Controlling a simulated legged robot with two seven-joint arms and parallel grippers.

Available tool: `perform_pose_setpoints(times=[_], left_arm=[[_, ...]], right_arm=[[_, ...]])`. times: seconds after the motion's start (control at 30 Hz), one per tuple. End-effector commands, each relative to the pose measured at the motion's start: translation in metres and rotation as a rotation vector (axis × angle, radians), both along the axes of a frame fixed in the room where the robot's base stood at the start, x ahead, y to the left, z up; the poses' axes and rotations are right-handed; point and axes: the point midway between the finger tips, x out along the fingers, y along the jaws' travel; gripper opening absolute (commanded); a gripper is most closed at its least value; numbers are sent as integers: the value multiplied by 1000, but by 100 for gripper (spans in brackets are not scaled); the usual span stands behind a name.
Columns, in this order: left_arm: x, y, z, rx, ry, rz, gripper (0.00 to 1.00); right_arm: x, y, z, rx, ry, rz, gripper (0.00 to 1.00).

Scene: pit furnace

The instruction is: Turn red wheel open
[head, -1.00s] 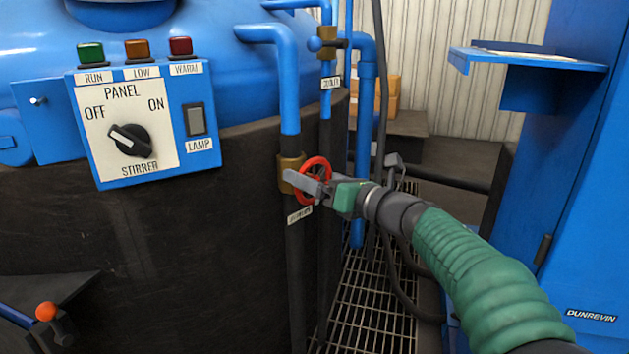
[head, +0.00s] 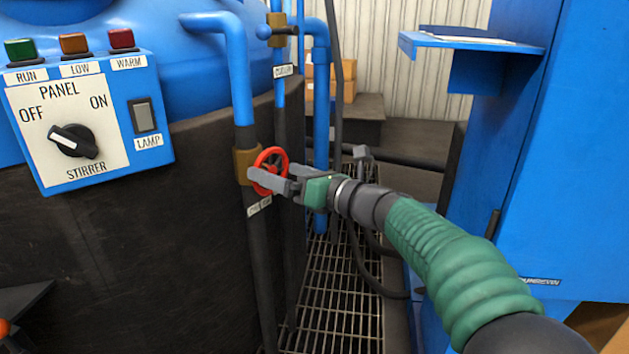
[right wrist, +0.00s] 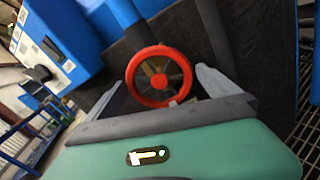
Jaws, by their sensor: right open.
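The red wheel (head: 270,171) sits on a brass valve body (head: 243,166) on the blue and dark pipe at the side of the tank. In the right wrist view the red wheel (right wrist: 159,77) stands between the two fingers, a little beyond the palm. My right gripper (head: 276,181) is open, with a finger on either side of the wheel; it also shows in the right wrist view (right wrist: 172,90). Contact between the fingers and the rim cannot be told. In the head view the near finger hides part of the wheel. My left gripper is not in view.
A blue panel (head: 158,118) with a stirrer knob and lamps is on the tank at the left. A blue cabinet with a shelf (head: 470,42) stands at the right. Grating floor (head: 335,290) lies below the wheel.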

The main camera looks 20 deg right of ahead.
Motion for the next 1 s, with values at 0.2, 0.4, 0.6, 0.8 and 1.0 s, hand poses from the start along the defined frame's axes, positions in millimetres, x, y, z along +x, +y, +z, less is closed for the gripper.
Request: perform_pose_setpoints(times=[0.2, 0.4, 0.6, 0.8, 1.0], left_arm=[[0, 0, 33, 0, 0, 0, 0], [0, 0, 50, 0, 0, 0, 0], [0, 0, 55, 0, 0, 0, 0], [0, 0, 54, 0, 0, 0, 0], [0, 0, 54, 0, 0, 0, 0]], right_arm=[[-57, -33, 7, 2, 3, -6, 100], [-101, -57, 4, 1, 3, -4, 100], [-119, -67, -1, -1, 4, -1, 100], [-120, -68, -2, -2, 4, 0, 100], [-120, -68, -2, -2, 4, 0, 100]])
